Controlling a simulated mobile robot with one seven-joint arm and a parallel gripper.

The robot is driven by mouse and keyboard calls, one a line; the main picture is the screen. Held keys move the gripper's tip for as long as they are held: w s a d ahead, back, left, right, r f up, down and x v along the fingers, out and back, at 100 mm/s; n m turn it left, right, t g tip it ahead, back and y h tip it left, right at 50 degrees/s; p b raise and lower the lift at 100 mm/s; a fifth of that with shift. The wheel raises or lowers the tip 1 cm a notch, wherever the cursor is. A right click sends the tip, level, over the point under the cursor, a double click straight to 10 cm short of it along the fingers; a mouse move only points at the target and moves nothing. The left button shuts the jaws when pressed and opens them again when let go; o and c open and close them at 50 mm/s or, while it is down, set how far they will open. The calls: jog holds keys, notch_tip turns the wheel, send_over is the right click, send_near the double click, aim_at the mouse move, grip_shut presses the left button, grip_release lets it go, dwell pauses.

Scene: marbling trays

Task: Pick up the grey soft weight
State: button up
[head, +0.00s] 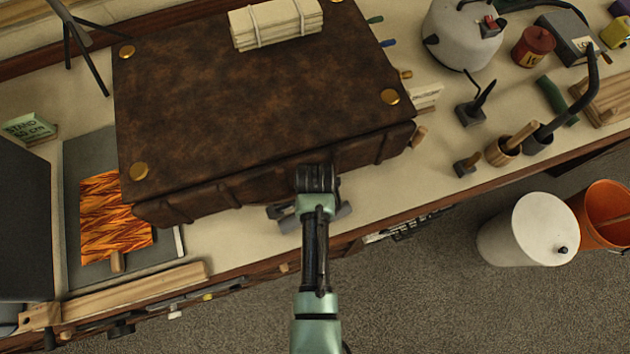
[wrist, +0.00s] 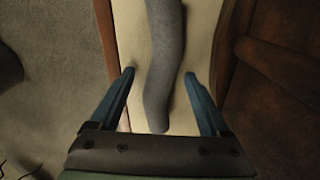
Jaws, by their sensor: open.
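The grey soft weight (wrist: 165,60) is a long, slightly bent felt-like roll lying on the pale bench top. In the wrist view it runs from the top edge down between the fingers of my gripper (wrist: 158,76). The blue fingers are open, one on each side of the weight, with a gap on both sides.
The large brown leather book (head: 250,90) stands close behind the weight. The bench's front edge (head: 385,222) is just in front. A grey board with an orange patterned sheet (head: 115,212) lies at left. A white bin (head: 525,232) and an orange bucket (head: 603,207) stand on the floor at right.

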jog(key=shift+c, duration=0.3)
grip_shut()
jog(key=shift+r, duration=0.1)
